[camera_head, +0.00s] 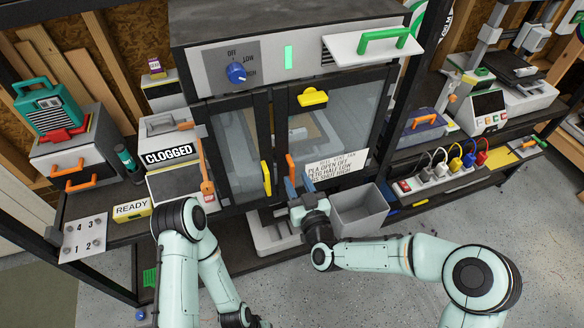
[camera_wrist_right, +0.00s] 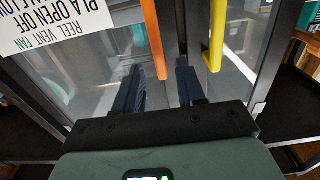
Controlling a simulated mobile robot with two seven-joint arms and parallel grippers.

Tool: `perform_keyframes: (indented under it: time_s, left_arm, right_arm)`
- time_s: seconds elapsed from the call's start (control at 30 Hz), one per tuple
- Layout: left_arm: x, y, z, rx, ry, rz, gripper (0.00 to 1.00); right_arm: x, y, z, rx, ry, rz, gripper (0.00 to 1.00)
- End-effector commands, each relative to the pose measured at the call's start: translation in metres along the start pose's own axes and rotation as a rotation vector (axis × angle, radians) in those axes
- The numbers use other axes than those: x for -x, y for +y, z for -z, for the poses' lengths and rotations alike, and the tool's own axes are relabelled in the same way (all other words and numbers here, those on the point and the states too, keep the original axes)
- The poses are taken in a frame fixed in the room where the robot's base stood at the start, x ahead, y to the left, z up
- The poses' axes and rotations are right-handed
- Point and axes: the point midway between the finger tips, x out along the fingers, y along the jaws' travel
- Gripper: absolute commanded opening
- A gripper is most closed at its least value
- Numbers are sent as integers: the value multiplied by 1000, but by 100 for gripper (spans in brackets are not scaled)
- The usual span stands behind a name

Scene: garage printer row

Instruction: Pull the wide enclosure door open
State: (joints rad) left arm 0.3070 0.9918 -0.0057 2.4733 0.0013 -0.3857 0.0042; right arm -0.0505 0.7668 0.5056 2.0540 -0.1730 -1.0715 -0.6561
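The wide enclosure door (camera_head: 345,118) is the right-hand glass door of the printer cabinet, and it looks closed. Its orange handle (camera_head: 291,167) stands upright at the door's left edge. In the right wrist view the orange handle (camera_wrist_right: 153,40) shows between the lines of the two fingers, nearer the left finger. My right gripper (camera_head: 298,184) is open just below the handle's lower end in the head view. No grip on the handle is visible, and contact cannot be told. A yellow latch-like piece (camera_head: 312,97) sits at the door's top. My left gripper is out of view.
The narrow left door (camera_head: 237,150) has a yellow handle (camera_head: 266,178), also in the wrist view (camera_wrist_right: 216,35). A lettered sign (camera_head: 337,168) hangs on the wide door. A grey bin (camera_head: 360,212) stands below it. Open floor lies in front at right.

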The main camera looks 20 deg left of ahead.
Motion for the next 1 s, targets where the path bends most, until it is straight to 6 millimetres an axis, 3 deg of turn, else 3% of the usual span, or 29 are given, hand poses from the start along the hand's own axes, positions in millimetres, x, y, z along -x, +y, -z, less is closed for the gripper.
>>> perform_keyframes:
  time_s: [0.1, 0.3, 0.67, 0.8, 1.0]
  left_arm:
    - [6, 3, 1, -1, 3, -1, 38]
    - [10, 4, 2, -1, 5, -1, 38]
    - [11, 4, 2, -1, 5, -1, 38]
    - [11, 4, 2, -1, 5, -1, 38]
    - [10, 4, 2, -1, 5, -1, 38]
  right_arm:
    - [-22, 0, 1, 0, 1, -1, 39]
    - [-42, 0, 0, 0, 0, 1, 39]
    - [-46, 0, -1, 0, -1, 1, 39]
    - [-46, 0, -1, 0, -1, 1, 0]
    - [-46, 0, -1, 0, -2, 1, 0]
